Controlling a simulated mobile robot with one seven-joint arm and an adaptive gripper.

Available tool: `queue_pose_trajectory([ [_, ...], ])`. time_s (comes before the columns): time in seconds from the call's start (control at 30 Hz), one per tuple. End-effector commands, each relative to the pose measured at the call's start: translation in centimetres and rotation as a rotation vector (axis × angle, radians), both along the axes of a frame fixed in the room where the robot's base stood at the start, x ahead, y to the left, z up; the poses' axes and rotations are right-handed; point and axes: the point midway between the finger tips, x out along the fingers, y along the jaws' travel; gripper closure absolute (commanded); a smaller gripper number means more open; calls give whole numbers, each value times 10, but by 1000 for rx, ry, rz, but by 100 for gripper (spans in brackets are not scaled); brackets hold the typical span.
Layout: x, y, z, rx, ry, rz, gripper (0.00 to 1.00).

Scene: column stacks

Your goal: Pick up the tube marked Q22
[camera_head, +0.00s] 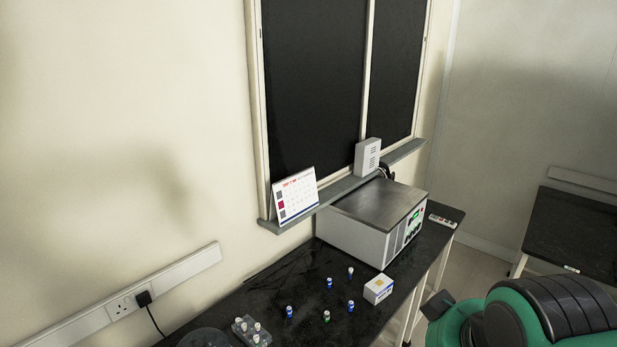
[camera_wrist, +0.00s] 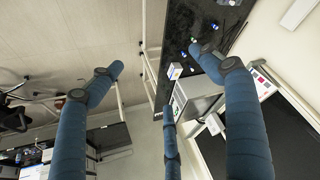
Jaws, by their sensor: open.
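Several small capped tubes stand apart on the dark bench: one at the back (camera_head: 351,273), one left of it (camera_head: 329,282), one at the left (camera_head: 289,311), one with a green band (camera_head: 326,316) and one at the right (camera_head: 350,306). The others show blue. Their markings are too small to read, so I cannot tell which is Q22. My gripper (camera_wrist: 155,62) is open and empty in the wrist view, its blue fingers spread wide.
A boxy instrument (camera_head: 368,222) stands behind the tubes, with a small white and yellow box (camera_head: 378,289) in front. A holder with white-capped tubes (camera_head: 250,331) is at the near left. A calendar (camera_head: 296,196) stands on the sill. A second dark table (camera_head: 570,232) is at right.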

Motion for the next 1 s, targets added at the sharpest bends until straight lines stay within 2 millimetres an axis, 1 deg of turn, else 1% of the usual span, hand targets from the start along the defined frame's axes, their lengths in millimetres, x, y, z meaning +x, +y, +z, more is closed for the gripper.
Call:
queue_pose_trajectory([
  [0.03, 0, 0, 0, 0, 0, 0, 38],
  [0.1, 0, 0, 0, 0, 0, 0, 52],
  [0.17, 0, 0, 0, 0, 0, 0, 63],
  [0.5, 1, 0, 1, 0, 0, 1, 63],
  [0.67, 10, 1, 3, -1, 4, 11, 63],
  [0.77, 21, 1, 7, -2, 10, 23, 63],
  [0.87, 38, 2, 11, -5, 17, 41, 63],
  [1.0, 69, 4, 17, -8, 28, 74, 63],
])
